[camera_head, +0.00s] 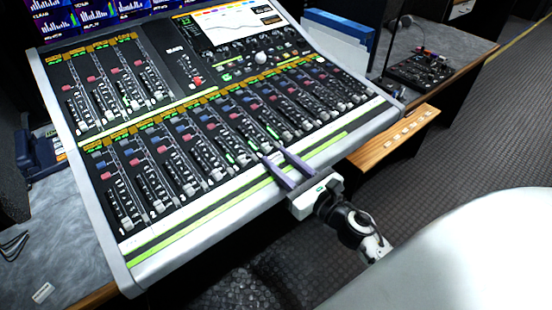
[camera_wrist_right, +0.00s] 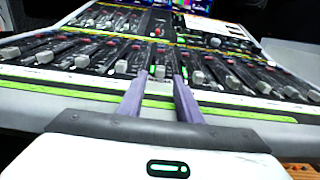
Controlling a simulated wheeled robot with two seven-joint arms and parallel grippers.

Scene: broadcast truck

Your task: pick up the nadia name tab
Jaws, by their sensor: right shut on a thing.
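Small white tabs (camera_head: 405,135) lie in a row on the wooden ledge to the right of the mixing desk in the head view. Another small white tab with dark marks (camera_head: 42,292) lies on the grey table at the lower left. Their lettering is too small to read, so I cannot tell which is the nadia name tab. My right gripper (camera_head: 274,156) is over the front part of the mixing desk, away from these tabs. In the right wrist view its purple fingers (camera_wrist_right: 161,75) have a light fader knob (camera_wrist_right: 159,72) between their tips. My left gripper is not in view.
The mixing desk (camera_head: 120,272) fills the middle, with rows of faders and knobs. A blue folder (camera_head: 338,38) stands behind it. A small black panel with a gooseneck (camera_head: 425,68) sits on the right-hand table. The dark floor (camera_head: 470,130) at right is clear.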

